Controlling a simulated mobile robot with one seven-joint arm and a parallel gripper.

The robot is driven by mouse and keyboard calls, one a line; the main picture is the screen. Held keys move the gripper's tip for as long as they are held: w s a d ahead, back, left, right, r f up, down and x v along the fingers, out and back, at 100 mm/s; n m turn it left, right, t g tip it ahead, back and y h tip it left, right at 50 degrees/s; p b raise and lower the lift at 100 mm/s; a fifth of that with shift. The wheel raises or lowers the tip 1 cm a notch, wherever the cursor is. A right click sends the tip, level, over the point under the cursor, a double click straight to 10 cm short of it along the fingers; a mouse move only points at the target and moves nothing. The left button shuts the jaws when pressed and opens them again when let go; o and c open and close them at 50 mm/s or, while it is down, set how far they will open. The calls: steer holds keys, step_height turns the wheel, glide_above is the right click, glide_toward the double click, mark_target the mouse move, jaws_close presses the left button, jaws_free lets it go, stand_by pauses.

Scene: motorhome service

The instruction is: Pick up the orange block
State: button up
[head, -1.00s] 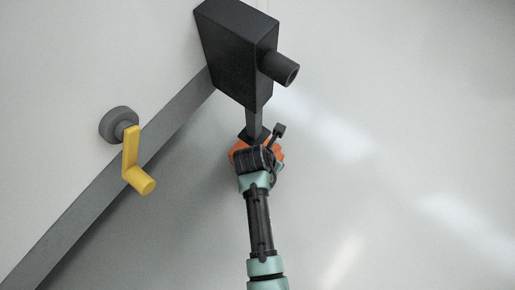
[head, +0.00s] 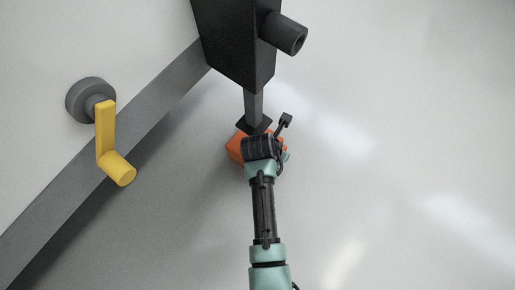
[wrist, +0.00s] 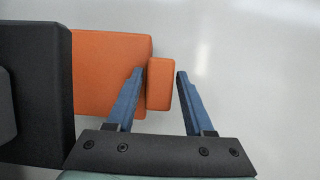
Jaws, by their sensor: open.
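The orange block (head: 235,148) is on the floor under the square foot (head: 254,125) of a black post. I cannot tell whether the foot touches it. In the head view my wrist covers much of the block and hides my fingers. In the wrist view the block (wrist: 105,70) has a wide body at left and a smaller orange piece (wrist: 160,84) at its right side. My gripper (wrist: 160,73) is open, its two blue fingers on either side of this smaller piece. The left finger overlaps the gap between body and piece; the right finger stands apart from the piece.
A black box (head: 235,45) with a round stub (head: 284,34) stands above the post. A yellow crank (head: 110,150) sticks out from the pale wall at left, above a grey rail (head: 150,110). A dark part (wrist: 40,85) fills the wrist view's left. Floor at right is clear.

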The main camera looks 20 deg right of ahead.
steer(key=shift+c, duration=0.3)
jaws_close()
stand_by(1.0)
steer(key=shift+r, duration=0.15)
